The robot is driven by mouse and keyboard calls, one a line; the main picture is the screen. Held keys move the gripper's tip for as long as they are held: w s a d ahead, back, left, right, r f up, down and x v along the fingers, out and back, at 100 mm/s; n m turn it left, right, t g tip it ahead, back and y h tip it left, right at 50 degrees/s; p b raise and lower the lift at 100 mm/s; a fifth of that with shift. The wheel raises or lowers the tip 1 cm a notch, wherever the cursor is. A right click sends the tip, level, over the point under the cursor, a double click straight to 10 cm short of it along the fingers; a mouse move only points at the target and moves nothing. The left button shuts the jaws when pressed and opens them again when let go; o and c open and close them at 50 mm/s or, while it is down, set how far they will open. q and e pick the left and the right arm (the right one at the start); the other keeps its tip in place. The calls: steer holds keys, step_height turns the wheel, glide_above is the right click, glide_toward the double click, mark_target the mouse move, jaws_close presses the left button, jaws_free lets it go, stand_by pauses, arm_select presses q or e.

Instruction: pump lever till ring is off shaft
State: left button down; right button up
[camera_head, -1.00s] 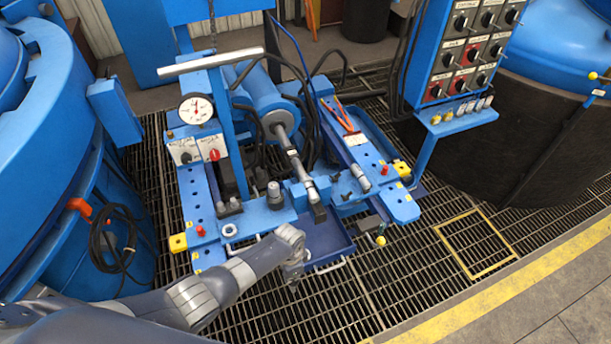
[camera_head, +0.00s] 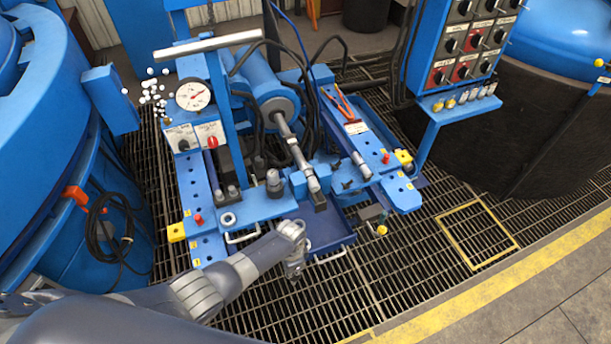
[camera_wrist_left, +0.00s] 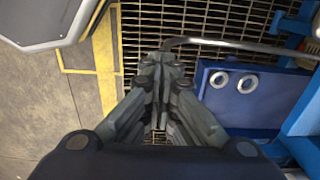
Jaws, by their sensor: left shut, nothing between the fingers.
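My left gripper (camera_head: 293,272) is shut and empty, low over the floor grating in front of the blue press bench. The left wrist view shows its closed fingers (camera_wrist_left: 160,118) beside a blue tray. A long grey bar handle (camera_head: 207,46) tops a blue post on the bench; I cannot tell whether it is the pump lever. A silver shaft (camera_head: 291,146) runs from a blue cylinder (camera_head: 266,88) toward the bench front. I cannot pick out the ring on it with certainty. A round gauge (camera_head: 194,94) stands at the left. My right gripper is not in view.
White balls (camera_head: 152,92) float left of the gauge. A dark blue tray (camera_head: 325,238) with a metal handle is close to my left gripper. Blue tanks stand left and right, a switch panel (camera_head: 466,45) at upper right. Open grating lies in front.

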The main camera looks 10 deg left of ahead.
mark_target(294, 276)
arm_select(q)
steer(key=f, duration=0.1)
steer(key=f+b, duration=0.1)
steer(key=s+f+b, duration=0.1)
steer(key=f, duration=0.1)
steer(key=shift+d+f, duration=0.1)
steer(key=shift+d, duration=0.15)
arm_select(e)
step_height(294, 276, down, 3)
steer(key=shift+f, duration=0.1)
arm_select(q)
step_height(294, 276, up, 11)
steer(key=w+a+p, duration=0.1)
steer(key=w+p, duration=0.1)
steer(key=p, duration=0.7)
steer(key=shift+w+a, duration=0.15)
steer(key=shift+a, duration=0.1)
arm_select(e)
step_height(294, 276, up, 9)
